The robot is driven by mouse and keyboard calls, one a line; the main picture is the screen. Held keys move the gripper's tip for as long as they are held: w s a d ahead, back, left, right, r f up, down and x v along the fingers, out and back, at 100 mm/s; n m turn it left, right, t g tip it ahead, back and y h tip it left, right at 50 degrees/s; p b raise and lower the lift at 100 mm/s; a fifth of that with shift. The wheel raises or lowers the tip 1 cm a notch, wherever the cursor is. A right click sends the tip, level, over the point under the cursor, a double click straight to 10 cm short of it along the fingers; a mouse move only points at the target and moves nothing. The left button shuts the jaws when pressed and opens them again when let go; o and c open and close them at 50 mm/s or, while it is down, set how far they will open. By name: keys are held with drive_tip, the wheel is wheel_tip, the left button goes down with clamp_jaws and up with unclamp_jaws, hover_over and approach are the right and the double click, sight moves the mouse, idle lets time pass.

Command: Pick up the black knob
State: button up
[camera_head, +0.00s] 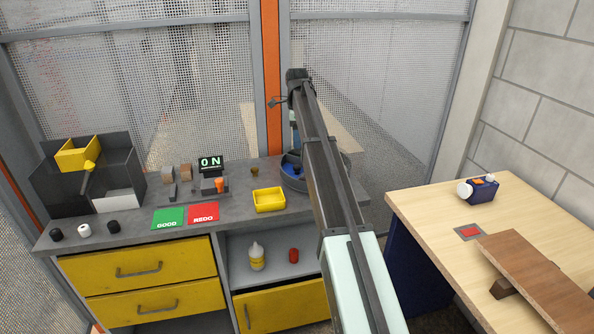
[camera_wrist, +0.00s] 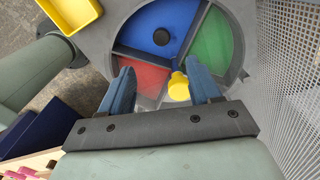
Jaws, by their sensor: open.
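A round grey tray (camera_wrist: 250,45) with coloured sections fills the top of the wrist view; it also shows, partly behind my arm, in the head view (camera_head: 291,184). A black knob (camera_wrist: 161,37) lies in its blue section (camera_wrist: 140,30). My gripper (camera_wrist: 159,68) is open above the tray, with the knob beyond the fingertips and apart from them. A yellow piece (camera_wrist: 178,88) shows between the fingers, closer to the right one. Two other black knobs (camera_head: 56,234) (camera_head: 113,228) stand on the bench at the left, with a white knob (camera_head: 84,230) between them.
The tray also has red (camera_wrist: 142,77) and green (camera_wrist: 213,42) sections. A yellow bin (camera_head: 269,200) stands left of the tray. A mesh wall (camera_wrist: 295,90) is close on the right in the wrist view. Green (camera_head: 168,219) and red (camera_head: 203,213) pads lie on the bench.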

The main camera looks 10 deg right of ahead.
hover_over(296, 166)
drive_tip(key=f, duration=0.6)
drive_tip(key=shift+s+d+f, duration=0.15)
drive_tip(key=shift+s+f, duration=0.15)
drive_tip(key=shift+f, duration=0.05)
drive_tip(key=shift+w+f, duration=0.2)
drive_tip(key=shift+f, duration=2.9)
drive_tip(key=c, duration=1.1)
